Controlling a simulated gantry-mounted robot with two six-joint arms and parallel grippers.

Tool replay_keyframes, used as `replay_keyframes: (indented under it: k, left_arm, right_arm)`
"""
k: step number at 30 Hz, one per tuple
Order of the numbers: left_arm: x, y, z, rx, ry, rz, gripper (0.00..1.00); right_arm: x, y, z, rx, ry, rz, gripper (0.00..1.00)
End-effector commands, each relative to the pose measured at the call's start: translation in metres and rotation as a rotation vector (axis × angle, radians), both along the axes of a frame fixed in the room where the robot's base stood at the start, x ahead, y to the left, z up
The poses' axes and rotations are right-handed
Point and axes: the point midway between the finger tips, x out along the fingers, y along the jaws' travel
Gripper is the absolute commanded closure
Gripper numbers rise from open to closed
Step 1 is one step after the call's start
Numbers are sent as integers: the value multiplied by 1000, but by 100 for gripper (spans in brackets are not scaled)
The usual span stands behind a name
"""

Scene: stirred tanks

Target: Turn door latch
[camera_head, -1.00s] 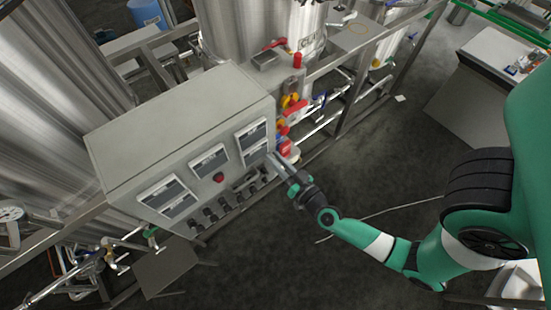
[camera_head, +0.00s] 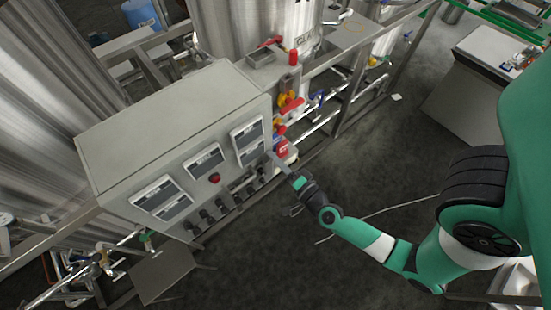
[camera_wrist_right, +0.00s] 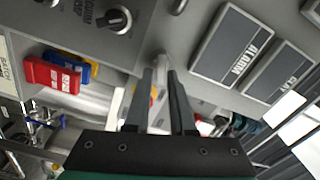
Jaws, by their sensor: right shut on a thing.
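The grey control box (camera_head: 175,120) stands left of centre in the head view, its sloping front facing down and right. My right gripper (camera_head: 271,156) reaches the right edge of that front, beside the upper-right display. In the right wrist view its two dark fingers (camera_wrist_right: 160,76) stand close together at the panel edge, shut on a small part that I take to be the door latch. The fingers hide most of that part, and its angle cannot be told. My left gripper is not in view.
A dark knob (camera_wrist_right: 118,19) and an ALARM display (camera_wrist_right: 233,50) flank the fingers. A red emergency button (camera_head: 214,178) sits on the panel. Red and yellow valves (camera_head: 289,105) and pipes stand close behind the gripper. The floor (camera_head: 255,260) in front is clear.

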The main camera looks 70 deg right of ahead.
Motion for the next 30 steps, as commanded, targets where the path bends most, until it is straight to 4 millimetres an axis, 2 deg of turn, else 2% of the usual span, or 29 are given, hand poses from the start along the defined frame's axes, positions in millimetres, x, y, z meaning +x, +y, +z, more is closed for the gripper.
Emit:
replay_keyframes:
  k: [1, 13, 30]
  left_arm:
    - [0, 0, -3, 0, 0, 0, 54]
    - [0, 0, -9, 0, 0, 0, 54]
    - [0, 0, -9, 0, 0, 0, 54]
  right_arm:
    - [0, 1, -5, 35, -14, 3, 100]
    - [-1, 0, -7, 230, -144, 3, 100]
    - [0, 1, -7, 270, -172, 3, 100]
